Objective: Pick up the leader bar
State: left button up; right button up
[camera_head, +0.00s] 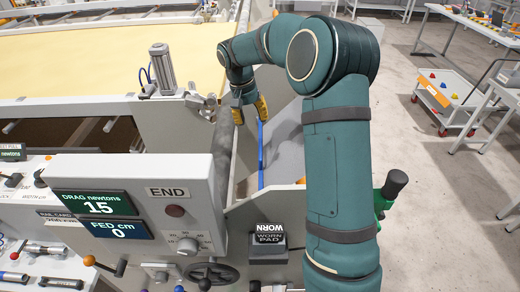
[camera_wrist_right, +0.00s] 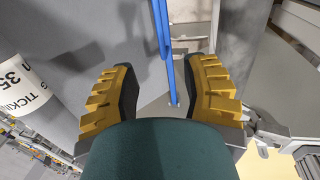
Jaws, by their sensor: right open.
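A long thin blue bar, which I take to be the leader bar (camera_head: 261,155), lies along the grey trough at the right side of the machine in the head view. My right gripper (camera_head: 250,111) is above its far end, with yellow fingers pointing down. In the right wrist view, the blue bar (camera_wrist_right: 163,30) runs from the top edge to between the spread yellow-and-black fingers of my right gripper (camera_wrist_right: 160,78). The gripper is open and empty; I see no contact with the bar. My left gripper is not in view.
A console with a drag display (camera_head: 96,205) and END label stands front left. A WORN PAD block (camera_head: 268,246) is at the trough's near end. A yellow quilting surface (camera_head: 80,62) spreads behind. A labelled roll (camera_wrist_right: 28,85) is left in the wrist view. A white cart (camera_head: 446,95) stands right.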

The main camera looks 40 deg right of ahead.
aim_at(260, 151)
jog(key=f, duration=0.2)
jog(key=s+f, duration=0.1)
jog(key=f, duration=0.2)
jog(key=d+f, duration=0.1)
jog(key=f, duration=0.2)
jog(key=shift+s+f, duration=0.1)
jog(key=shift+s, duration=0.05)
jog(key=f, duration=0.2)
jog(key=s+f, duration=0.1)
jog(key=f, duration=0.1)
jog(key=shift+s+d, duration=0.1)
jog(key=shift+d, duration=0.05)
jog(key=shift+f, duration=0.45)
grip_shut()
